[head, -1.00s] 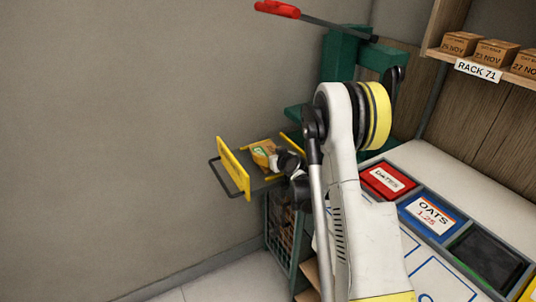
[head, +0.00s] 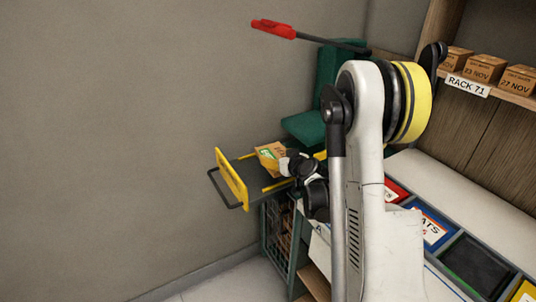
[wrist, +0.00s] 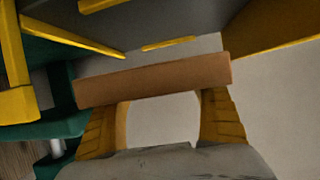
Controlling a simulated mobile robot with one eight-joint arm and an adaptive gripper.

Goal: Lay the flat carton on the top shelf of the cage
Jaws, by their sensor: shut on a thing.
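The flat carton (head: 271,157) is tan with a green and white label. It shows at the end of my arm in the head view, over the grey top shelf (head: 243,170) with yellow rails. This shelf is above the green mesh cage (head: 276,236). In the wrist view the carton (wrist: 155,80) is a brown bar across the yellow fingers of my gripper (wrist: 163,110). My gripper is shut on it. The grey shelf surface (wrist: 165,22) and yellow rails lie beyond the carton there. I cannot tell whether the carton touches the shelf.
A yellow end plate (head: 231,180) stands at the shelf's left end. A green chair-like frame (head: 325,100) stands behind, with a red-handled bar (head: 274,28) above. A counter with labelled bins (head: 428,228) is on the right. The wall on the left is bare.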

